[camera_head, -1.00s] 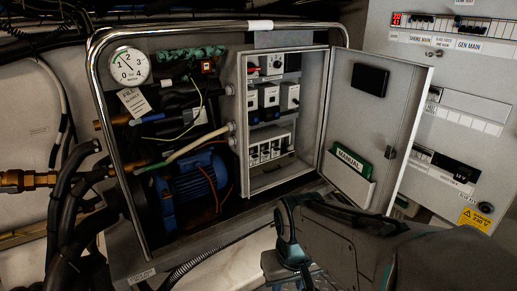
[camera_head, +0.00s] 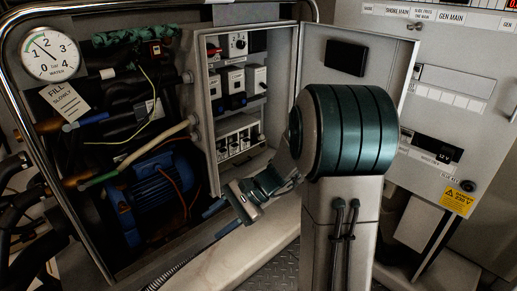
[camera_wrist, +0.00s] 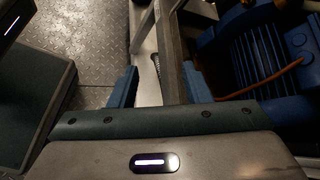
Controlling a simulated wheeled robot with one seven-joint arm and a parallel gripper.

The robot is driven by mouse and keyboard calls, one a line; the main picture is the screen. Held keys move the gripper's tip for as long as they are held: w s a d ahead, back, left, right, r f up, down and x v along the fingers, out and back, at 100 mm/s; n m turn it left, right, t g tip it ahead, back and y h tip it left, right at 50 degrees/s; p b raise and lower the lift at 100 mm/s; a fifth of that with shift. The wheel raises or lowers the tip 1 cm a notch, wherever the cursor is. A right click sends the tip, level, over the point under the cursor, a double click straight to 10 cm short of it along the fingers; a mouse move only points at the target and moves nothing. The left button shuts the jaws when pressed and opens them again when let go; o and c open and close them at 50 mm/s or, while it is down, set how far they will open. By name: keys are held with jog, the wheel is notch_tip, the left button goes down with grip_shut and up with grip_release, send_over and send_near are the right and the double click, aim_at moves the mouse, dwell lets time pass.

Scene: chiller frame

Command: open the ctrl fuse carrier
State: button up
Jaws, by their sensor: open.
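The row of white fuse carriers (camera_head: 238,140) is low inside the open grey control box (camera_head: 204,150), in the head view. Their labels are too small to read, so I cannot tell which is the ctrl one. My gripper (camera_head: 222,218) is below and in front of the box, apart from the carriers. In the wrist view my gripper (camera_wrist: 160,88) shows two blue fingers spread apart with nothing held between them. The carriers do not show in the wrist view.
The box door (camera_head: 350,75) stands open to the right, partly hidden by my arm. A blue motor (camera_head: 155,190) is left of the box and also shows in the wrist view (camera_wrist: 265,50). A chrome rail (camera_head: 55,190) frames the unit. A switch panel (camera_head: 450,100) is at right.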

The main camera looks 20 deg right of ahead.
jog(key=w+d+f+m+t+y, duration=0.1)
jog(key=w+d+m+t+y, duration=0.25)
jog(key=w, duration=0.35)
jog(key=m+t+h+b, duration=0.2)
jog(key=m+t+h, duration=0.5)
jog(key=m+t, duration=1)
send_near(263, 144)
jog(key=b+x, duration=0.2)
jog(key=x, duration=0.5)
jog(key=shift+w+a+b, duration=0.1)
jog(key=shift+w+b, duration=0.2)
jog(key=c, duration=0.7)
jog(key=shift+r, duration=0.15)
